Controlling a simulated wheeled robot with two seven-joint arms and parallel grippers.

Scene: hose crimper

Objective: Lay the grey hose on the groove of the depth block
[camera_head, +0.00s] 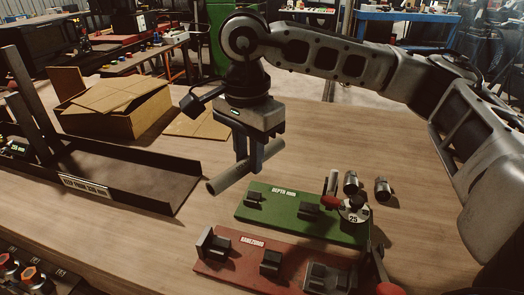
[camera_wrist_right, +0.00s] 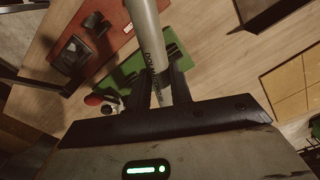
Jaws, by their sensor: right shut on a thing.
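The grey hose (camera_head: 218,184) is a short straight tube held level or nearly so by my right gripper (camera_head: 250,160), whose fingers are shut around its middle. In the right wrist view the hose (camera_wrist_right: 148,35) runs up from between the fingers (camera_wrist_right: 163,88), with dark lettering on its side. The depth block (camera_head: 276,213) is a green plate labelled DEPTH with black grooved supports and a round "25" dial at its right end. The hose is above and behind its left end, apart from the supports. The block also shows in the wrist view (camera_wrist_right: 125,73), partly hidden by hose and fingers. My left gripper is not in view.
A red plate (camera_head: 236,255) with black holders lies in front of the green block. Metal fittings (camera_head: 382,188) stand right of it. A black tray (camera_head: 140,183) and an open cardboard box (camera_head: 150,115) are at the left. Bare wood lies between the tray and block.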

